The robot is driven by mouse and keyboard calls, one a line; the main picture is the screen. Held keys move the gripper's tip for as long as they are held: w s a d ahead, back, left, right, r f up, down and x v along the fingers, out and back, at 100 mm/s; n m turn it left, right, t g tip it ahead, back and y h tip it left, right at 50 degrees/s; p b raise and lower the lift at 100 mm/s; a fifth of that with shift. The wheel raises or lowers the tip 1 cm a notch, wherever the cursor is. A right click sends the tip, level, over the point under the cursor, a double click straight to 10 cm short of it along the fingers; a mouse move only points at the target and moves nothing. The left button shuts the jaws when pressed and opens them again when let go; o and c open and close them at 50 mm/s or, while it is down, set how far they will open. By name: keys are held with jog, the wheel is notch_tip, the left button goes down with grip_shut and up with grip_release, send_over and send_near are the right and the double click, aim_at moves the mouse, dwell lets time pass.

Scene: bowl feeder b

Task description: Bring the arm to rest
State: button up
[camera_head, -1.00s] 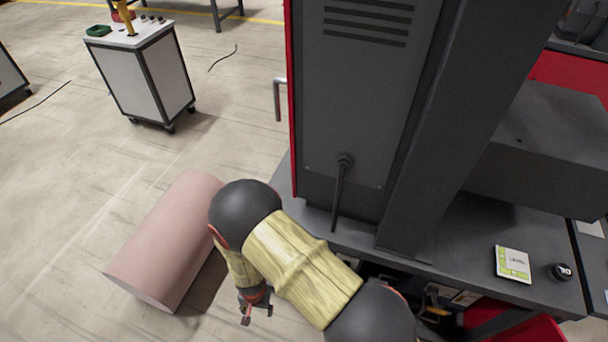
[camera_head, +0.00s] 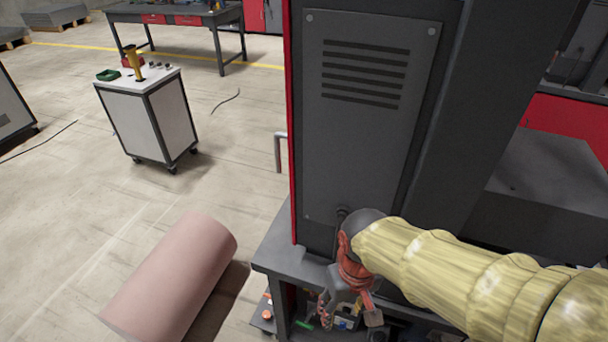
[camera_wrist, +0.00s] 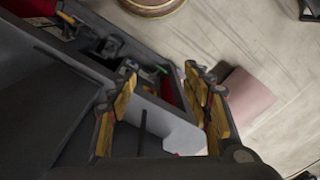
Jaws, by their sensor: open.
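My arm, in a pale yellow cover, reaches in from the right edge of the head view. My gripper (camera_head: 349,314) hangs at its end, in front of the dark machine and above the front edge of its grey bench (camera_head: 283,256). In the wrist view my gripper (camera_wrist: 165,112) is open, its two yellow-padded fingers spread apart. Nothing is between the pads; the bench and floor show beyond them. Part of the bench top is hidden behind the arm.
The tall dark machine cabinet (camera_head: 360,130) stands close behind my gripper. A pink cylinder (camera_head: 172,280) lies on the floor at left. A white cart (camera_head: 150,118) and a workbench (camera_head: 180,12) stand farther back. Open floor lies between the cylinder and the cart.

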jog(key=d+r+m+t, duration=0.1)
jog(key=d+r+t, duration=0.1)
jog(key=d+r, duration=0.3)
jog(key=s+d+r+m+t+p, duration=0.1)
jog(key=d+r, duration=0.4)
jog(key=r, duration=0.5)
jog(key=m+t, duration=0.1)
jog(key=t, duration=0.1)
jog(key=shift+s+d+t, duration=0.25)
jog(key=shift+d+t, duration=0.05)
jog(key=shift+r, duration=0.1)
jog(key=shift+c, duration=0.4)
